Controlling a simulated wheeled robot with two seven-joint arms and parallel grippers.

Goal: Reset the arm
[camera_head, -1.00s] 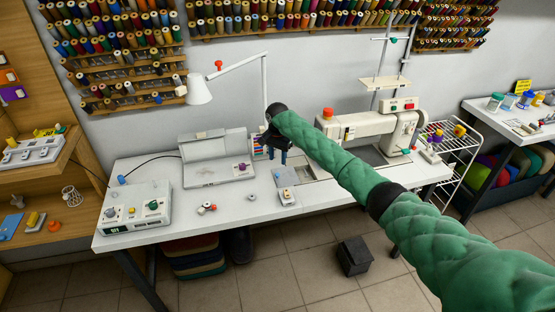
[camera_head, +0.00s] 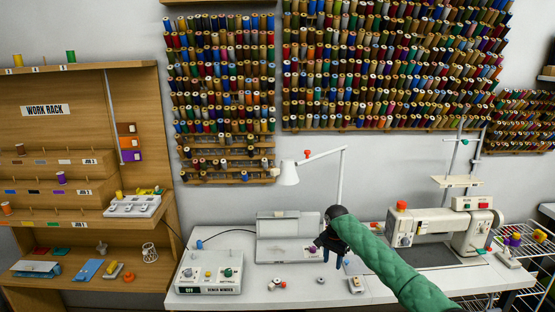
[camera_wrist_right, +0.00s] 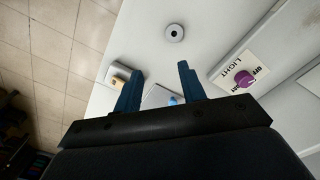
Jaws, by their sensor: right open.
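My right arm, in a green quilted sleeve, reaches in from the lower right of the head view. Its gripper (camera_head: 338,257) hangs over the white table (camera_head: 215,302), in front of a grey-white box with a raised lid (camera_head: 285,226). In the right wrist view the two blue fingers (camera_wrist_right: 160,88) are spread apart with nothing between them. A small round grey ring (camera_wrist_right: 174,32) lies on the table beyond the fingertips. A purple knob on a panel marked LIGHT (camera_wrist_right: 243,82) is to the right of the fingers. My left gripper does not show.
A bobbin winder box (camera_head: 209,274) stands at the table's left. A white desk lamp (camera_head: 289,174) rises behind the table. A sewing machine (camera_head: 440,228) stands at the right. A wooden work rack (camera_head: 85,140) is at the left, and thread spools cover the wall.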

